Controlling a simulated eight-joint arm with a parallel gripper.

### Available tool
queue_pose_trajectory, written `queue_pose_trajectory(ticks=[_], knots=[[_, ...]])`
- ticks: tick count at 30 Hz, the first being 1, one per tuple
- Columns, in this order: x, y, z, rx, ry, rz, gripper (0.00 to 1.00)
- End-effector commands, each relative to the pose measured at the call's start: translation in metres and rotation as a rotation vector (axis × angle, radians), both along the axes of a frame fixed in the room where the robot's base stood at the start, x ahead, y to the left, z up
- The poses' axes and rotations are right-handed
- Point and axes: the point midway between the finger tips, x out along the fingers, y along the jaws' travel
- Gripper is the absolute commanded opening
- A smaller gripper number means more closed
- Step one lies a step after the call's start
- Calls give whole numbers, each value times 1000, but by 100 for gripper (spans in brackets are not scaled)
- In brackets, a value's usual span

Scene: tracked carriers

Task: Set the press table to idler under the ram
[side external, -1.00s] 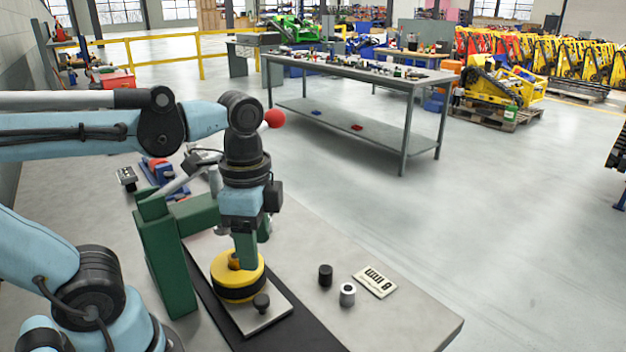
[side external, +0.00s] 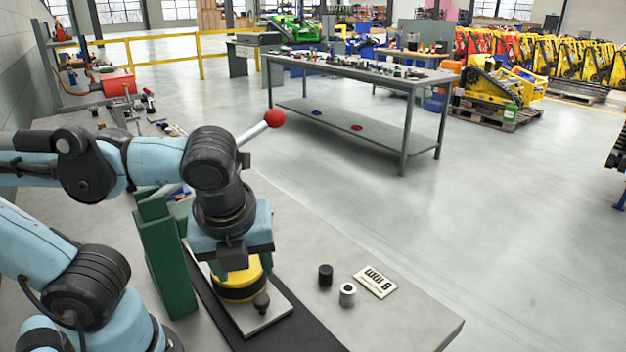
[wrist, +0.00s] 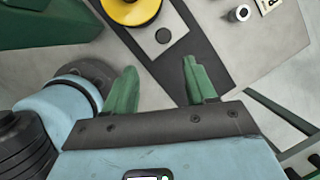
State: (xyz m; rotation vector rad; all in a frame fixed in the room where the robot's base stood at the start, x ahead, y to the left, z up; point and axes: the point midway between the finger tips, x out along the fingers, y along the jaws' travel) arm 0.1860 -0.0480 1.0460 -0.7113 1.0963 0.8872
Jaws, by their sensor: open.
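The yellow-and-black round table (side external: 238,283) sits on a pale metal plate (side external: 262,318) on the bench, with a black knob (side external: 261,302) at the plate's near end. The wrist view shows the yellow disc (wrist: 128,12) cut off at the top edge, beyond my fingertips. The green press frame (side external: 165,255) stands to its left; a lever with a red ball (side external: 274,118) rises behind my wrist. My gripper (wrist: 160,80) is open, with nothing between its green fingers. In the side view it hides part of the disc. The ram is hidden behind my arm.
A black cylinder (side external: 325,275), a silver ring-shaped piece (side external: 347,294) and a label card (side external: 375,282) lie on the bench to the right. A dark strip (side external: 215,310) runs under the plate. The bench's right front area is clear.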

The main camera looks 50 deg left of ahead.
Motion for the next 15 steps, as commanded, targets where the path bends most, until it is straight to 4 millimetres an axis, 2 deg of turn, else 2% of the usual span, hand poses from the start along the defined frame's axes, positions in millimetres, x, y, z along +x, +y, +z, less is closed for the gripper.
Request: queue_pose_trajectory(ticks=[3,6,11,15], knots=[[-3,-5,-1,65,-2,-199,56],[-4,-6,-1,93,-2,-274,56],[-1,-3,-9,99,-2,-288,56],[3,2,-25,98,0,-283,56]])
